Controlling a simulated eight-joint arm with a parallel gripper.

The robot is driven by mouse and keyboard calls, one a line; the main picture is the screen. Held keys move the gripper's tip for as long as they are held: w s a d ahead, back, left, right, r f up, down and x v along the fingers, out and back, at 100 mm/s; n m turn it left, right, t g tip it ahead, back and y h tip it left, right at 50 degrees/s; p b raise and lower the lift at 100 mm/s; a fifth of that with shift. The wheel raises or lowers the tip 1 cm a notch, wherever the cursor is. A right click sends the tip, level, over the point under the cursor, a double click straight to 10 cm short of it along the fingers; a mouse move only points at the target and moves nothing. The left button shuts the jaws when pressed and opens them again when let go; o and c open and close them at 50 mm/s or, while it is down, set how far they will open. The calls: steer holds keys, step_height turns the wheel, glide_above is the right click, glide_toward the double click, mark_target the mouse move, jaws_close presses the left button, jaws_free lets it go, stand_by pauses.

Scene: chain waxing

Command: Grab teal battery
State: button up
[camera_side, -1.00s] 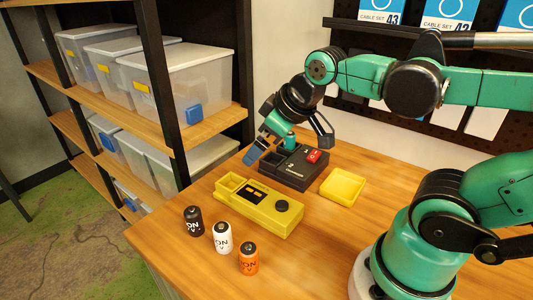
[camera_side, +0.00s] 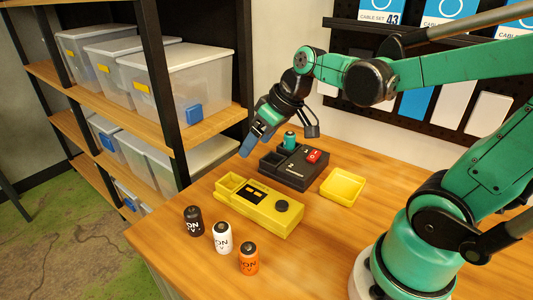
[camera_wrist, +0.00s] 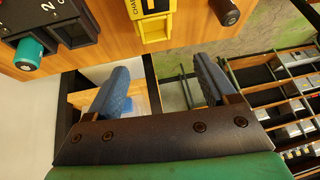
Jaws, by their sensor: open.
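The teal battery (camera_side: 290,141) stands upright in a slot of the black device (camera_side: 309,180), which has a red switch. In the wrist view the teal battery (camera_wrist: 27,54) is at the left edge, outside the space between the fingers. My gripper (camera_side: 281,138) is open and empty. In the side view it is above and behind the black device, with its fingers tilted down-left. In the wrist view both blue fingers (camera_wrist: 163,84) are spread wide, with nothing between them.
A yellow device (camera_side: 262,206) lies in front of the black device. A yellow tray (camera_side: 342,187) sits to its right. Black (camera_side: 193,221), white (camera_side: 222,237) and orange (camera_side: 248,258) batteries stand near the front edge. A shelf with clear bins (camera_side: 180,85) is on the left.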

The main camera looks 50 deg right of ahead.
mark_target(290, 133)
steer(key=w+d+f+n+t+y, duration=0.1)
steer(key=d, duration=0.4)
steer(key=w+d+f+n+t+y, duration=0.1)
steer(key=d+f+y, duration=0.1)
steer(key=d, duration=0.4)
steer(key=w+d+f+n+y, duration=0.2)
steer(key=d, duration=0.3)
steer(key=shift+d+t, duration=0.25)
steer(key=shift+t, duration=0.15)
steer(key=s+d+f+n, duration=0.1)
steer(key=s+d+t+y, duration=0.1)
steer(key=d, duration=0.1)
steer(key=s+d+f+n+t, duration=0.1)
steer(key=d, duration=0.1)
steer(key=shift+d+f+n+y, duration=0.1)
steer(key=shift+f+n+y, duration=0.2)
steer(key=shift+f, duration=0.05)
steer(key=shift+s+f, duration=0.1)
steer(key=shift+s, duration=0.05)
steer(key=shift+x, duration=2.65)
jaws_close()
